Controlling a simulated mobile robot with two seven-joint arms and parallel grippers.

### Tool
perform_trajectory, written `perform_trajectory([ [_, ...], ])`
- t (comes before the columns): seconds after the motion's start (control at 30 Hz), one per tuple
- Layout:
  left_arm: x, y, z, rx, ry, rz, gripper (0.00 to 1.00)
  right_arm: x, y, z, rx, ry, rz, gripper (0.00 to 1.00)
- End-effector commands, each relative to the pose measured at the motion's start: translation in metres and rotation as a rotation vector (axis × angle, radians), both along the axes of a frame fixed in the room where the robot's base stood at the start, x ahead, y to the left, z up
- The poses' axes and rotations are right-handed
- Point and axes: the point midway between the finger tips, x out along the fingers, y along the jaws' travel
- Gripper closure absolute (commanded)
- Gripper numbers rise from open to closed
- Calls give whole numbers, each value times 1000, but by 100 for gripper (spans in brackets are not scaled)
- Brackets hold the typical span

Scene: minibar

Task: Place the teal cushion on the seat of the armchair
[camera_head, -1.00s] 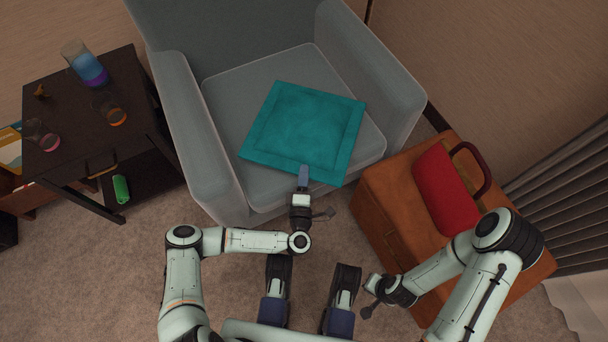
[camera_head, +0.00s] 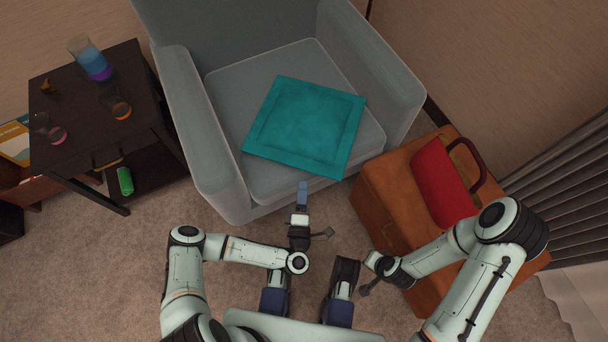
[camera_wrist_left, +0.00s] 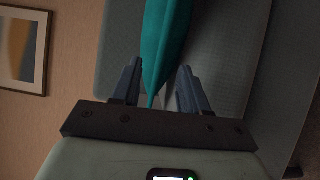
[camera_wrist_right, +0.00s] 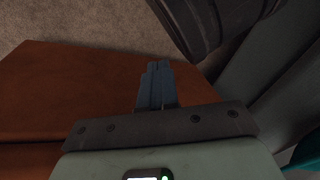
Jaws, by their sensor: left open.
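The teal cushion (camera_head: 306,126) lies on the seat (camera_head: 232,92) of the grey armchair (camera_head: 225,28), turned slightly, with its near right corner at the seat's front edge. My left gripper (camera_head: 302,186) is open and empty, just in front of the cushion's near edge and apart from it. In the left wrist view, the cushion (camera_wrist_left: 166,40) shows edge-on beyond the gap between the open fingers (camera_wrist_left: 158,88). My right gripper (camera_head: 367,290) is low beside the brown cabinet. In the right wrist view its fingers (camera_wrist_right: 156,85) are together with nothing visible between them.
A brown cabinet (camera_head: 395,205) with a red handbag (camera_head: 443,183) stands right of the armchair, close to my right arm. A dark side table (camera_head: 75,135) with several glasses stands at the left. Carpet (camera_head: 130,250) is clear between the side table and my left arm.

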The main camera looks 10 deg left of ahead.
Motion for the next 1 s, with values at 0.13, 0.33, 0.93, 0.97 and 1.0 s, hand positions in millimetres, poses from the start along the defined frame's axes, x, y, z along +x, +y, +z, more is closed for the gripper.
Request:
perform_trajectory([
  [0.13,-25,-2,-1,-1,3,0,56,12,3,13,0,-40,4,100],
  [0.33,-39,-3,-2,0,1,1,56,19,3,18,-3,-64,3,100],
  [0.93,-39,-3,-1,0,0,0,56,18,4,19,-2,-62,4,100],
  [0.97,-39,-3,1,0,-1,0,56,17,4,20,1,-58,5,100],
  [1.0,-39,-3,6,0,-2,0,56,13,6,24,5,-50,8,100],
])
